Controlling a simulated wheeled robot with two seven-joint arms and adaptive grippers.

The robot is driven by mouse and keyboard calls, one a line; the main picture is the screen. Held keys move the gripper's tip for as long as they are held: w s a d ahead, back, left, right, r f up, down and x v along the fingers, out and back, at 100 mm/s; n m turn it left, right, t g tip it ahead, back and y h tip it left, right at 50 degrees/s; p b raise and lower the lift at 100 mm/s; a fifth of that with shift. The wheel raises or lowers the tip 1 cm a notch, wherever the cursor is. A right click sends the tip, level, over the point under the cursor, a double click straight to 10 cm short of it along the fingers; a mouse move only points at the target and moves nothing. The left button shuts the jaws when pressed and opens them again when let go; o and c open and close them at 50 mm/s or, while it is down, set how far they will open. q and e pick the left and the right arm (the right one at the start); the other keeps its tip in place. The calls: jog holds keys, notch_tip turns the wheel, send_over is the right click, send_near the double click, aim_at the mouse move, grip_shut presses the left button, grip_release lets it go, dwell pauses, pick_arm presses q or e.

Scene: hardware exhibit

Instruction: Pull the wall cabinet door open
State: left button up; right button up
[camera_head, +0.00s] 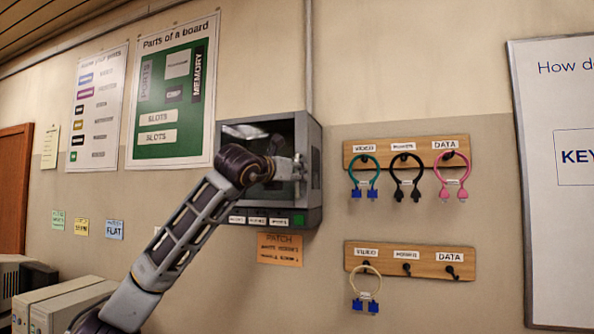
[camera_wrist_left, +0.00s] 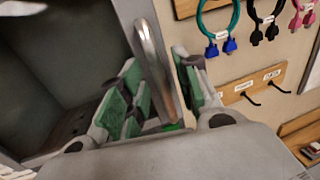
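The wall cabinet (camera_head: 311,140) is a grey box with a dark, glass-like front, mounted on the wall at the centre of the head view. Its door appears shut against the box. A vertical metal bar handle (camera_wrist_left: 150,45) stands near the door's right edge in the left wrist view. My left gripper (camera_head: 299,168) is at the handle in the head view. In the left wrist view its green-padded fingers (camera_wrist_left: 160,92) are apart, one on each side of the bar. Firm contact with the bar cannot be made out. My right gripper is not in view.
A labelled strip (camera_head: 262,219) runs under the cabinet. To its right are an upper hook board (camera_head: 425,147) with looped cables and a lower hook board (camera_head: 430,262). A green poster (camera_head: 172,90) hangs to the left. Beige equipment (camera_head: 60,303) stands at the lower left.

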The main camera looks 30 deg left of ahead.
pick_arm(q)
jog(key=shift+w, duration=0.5)
jog(key=shift+c, duration=0.4)
grip_shut()
